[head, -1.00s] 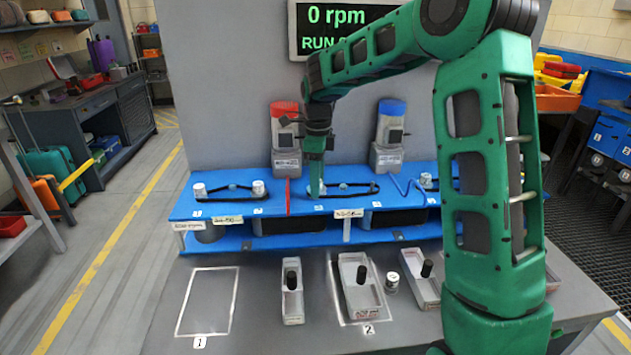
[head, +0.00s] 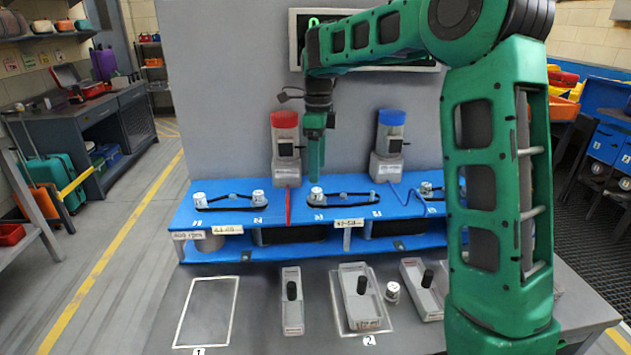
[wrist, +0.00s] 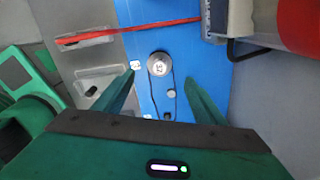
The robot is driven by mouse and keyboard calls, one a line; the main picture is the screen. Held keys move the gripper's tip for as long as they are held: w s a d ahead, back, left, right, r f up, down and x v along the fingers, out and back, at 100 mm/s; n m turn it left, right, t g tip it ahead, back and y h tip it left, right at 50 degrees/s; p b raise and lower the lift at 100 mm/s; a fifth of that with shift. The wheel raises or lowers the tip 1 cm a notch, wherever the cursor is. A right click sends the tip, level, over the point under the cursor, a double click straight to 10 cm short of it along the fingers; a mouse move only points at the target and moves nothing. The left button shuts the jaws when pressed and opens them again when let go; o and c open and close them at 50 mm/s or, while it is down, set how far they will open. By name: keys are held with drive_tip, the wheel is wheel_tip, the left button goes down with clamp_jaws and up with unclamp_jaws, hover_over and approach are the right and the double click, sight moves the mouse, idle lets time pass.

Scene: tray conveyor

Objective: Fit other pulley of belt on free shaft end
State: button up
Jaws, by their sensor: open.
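My gripper (head: 316,160) is open and empty, pointing down above the middle of the blue deck. Just below it, a silver pulley (head: 316,193) stands upright at the left end of the middle dark belt (head: 345,204). Another pulley (head: 374,197) stands at that belt's right end. In the wrist view the near pulley (wrist: 158,64), with a number on its top, lies between and beyond my open fingers (wrist: 158,82). The belt runs down from it past a small grey post. I cannot tell how deep the pulley sits on its shaft.
A left belt with two pulleys (head: 258,197) stands on the blue deck (head: 220,215). A red bar (head: 288,205) lies between the belts. Red-topped (head: 285,122) and blue-topped (head: 392,120) units stand behind. Grey trays (head: 291,315) lie in front; the outlined area at left is empty.

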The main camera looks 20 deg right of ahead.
wheel_tip(320, 180, up, 2)
drive_tip(key=shift+r, duration=0.2)
idle(0.4)
drive_tip(key=s+d+f+n+h, duration=0.1)
drive_tip(key=s+d+n, duration=0.45)
drive_tip(key=s, duration=0.65)
drive_tip(key=s+d+f+n, duration=0.1)
drive_tip(key=s+d+n, duration=0.45)
drive_tip(key=s, duration=0.55)
drive_tip(key=s+f+n, duration=0.3)
drive_tip(key=s, duration=0.6)
drive_tip(key=s+f+n+y, duration=0.1)
drive_tip(key=s+f+n, duration=0.3)
drive_tip(key=s, duration=0.4)
drive_tip(key=shift+s+d, duration=0.3)
drive_tip(key=shift+s, duration=0.1)
drive_tip(key=shift+f, duration=0.1)
